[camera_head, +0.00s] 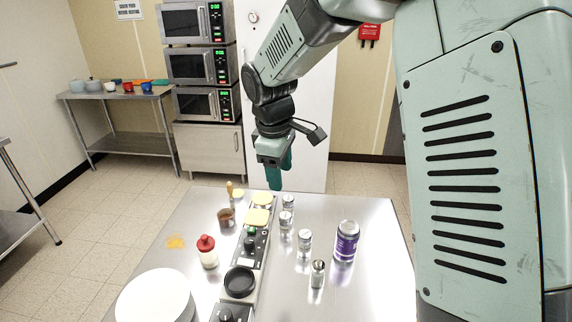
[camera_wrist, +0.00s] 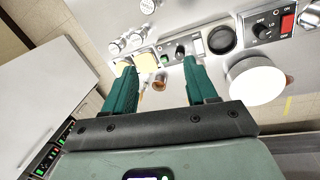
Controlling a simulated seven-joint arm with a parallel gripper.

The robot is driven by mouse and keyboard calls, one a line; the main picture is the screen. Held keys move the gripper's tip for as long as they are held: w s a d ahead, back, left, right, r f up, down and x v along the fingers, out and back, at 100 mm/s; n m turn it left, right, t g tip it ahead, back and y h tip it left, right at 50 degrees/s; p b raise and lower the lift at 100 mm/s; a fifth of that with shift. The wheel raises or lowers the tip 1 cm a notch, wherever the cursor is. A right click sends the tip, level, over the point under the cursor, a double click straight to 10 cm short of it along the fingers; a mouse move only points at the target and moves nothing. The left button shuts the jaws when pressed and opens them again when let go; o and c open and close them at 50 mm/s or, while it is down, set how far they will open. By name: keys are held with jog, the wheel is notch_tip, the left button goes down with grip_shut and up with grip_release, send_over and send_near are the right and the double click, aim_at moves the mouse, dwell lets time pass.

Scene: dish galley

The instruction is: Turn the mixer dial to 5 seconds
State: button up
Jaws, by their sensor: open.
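A row of small panel units stands on the steel table. The near unit has a black dial (camera_head: 226,315), cut off by the lower edge in the head view; the wrist view shows this dial (camera_wrist: 262,32) beside OFF and LO lettering and a red switch (camera_wrist: 288,23). A round black cup (camera_head: 240,282) adjoins it. I cannot tell which dial has a 5-second mark. My gripper (camera_head: 280,178) is open and empty, above the table's far end, apart from both dials.
A white round object (camera_head: 154,298), a red-capped jar (camera_head: 207,252) and a brown cup (camera_head: 226,217) stand left of the row.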

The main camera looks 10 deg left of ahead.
aim_at(249, 240)
jog(key=w+a+f+n, duration=0.1)
jog(key=a+f, duration=0.2)
jog(key=f, duration=0.5)
jog(key=w+a+f+n+g, duration=0.1)
jog(key=a+f+n, duration=0.1)
jog(key=f, duration=0.7)
jog(key=w+a+f+n, duration=0.1)
jog(key=a+f, duration=0.3)
jog(key=f, duration=0.4)
jog(key=shift+a+f+n+g+y, duration=0.3)
jog(key=shift+a+f+n+y, duration=0.05)
jog(key=shift+f+n+y, duration=0.05)
jog(key=shift+c, duration=0.5)
jog(key=c, duration=1)
